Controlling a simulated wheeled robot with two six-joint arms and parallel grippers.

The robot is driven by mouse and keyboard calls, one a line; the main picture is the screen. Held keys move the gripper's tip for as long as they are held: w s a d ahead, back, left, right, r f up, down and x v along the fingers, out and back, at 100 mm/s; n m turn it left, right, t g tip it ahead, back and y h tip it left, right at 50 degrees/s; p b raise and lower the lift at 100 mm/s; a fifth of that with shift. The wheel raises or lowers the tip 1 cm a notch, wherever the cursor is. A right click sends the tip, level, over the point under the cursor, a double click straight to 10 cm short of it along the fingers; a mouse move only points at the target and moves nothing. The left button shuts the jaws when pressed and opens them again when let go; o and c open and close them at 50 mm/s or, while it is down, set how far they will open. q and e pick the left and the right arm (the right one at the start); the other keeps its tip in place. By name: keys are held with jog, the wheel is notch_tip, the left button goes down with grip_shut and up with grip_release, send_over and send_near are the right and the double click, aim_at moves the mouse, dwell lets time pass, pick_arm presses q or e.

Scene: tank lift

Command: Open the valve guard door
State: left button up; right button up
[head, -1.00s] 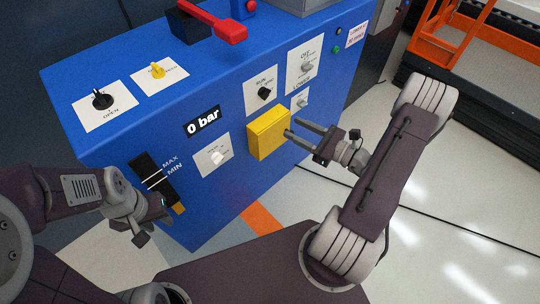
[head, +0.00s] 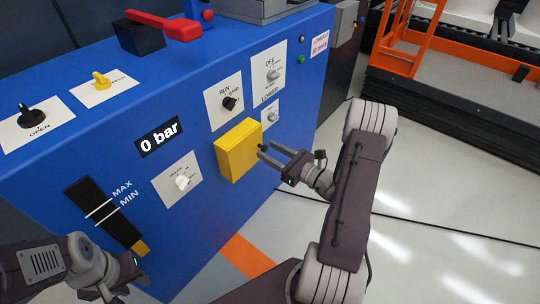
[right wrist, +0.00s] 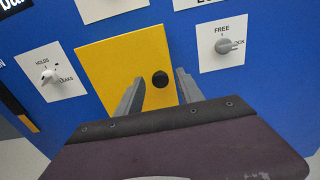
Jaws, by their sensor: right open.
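The yellow valve guard door (head: 238,150) is closed on the front of the blue cabinet (head: 205,235). In the right wrist view the yellow door (right wrist: 110,62) has a round black knob (right wrist: 160,79) near its right edge. My right gripper (head: 273,150) is open, with its fingertips close to the knob side of the door. In the right wrist view its fingers (right wrist: 155,90) stand on either side of the knob; I cannot tell if they touch it. My left gripper (head: 122,278) hangs low at the left near the level gauge; its finger state is unclear.
Around the door are a dial plate (head: 177,180), a RUN switch (head: 229,103) and a FREE/LOCK dial (right wrist: 224,46). A red lever (head: 165,24) sits on top of the cabinet. An orange frame (head: 400,45) stands at the back right. The floor at right is clear.

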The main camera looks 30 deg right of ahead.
jog(key=shift+w, duration=0.2)
grip_shut()
dwell(1.3)
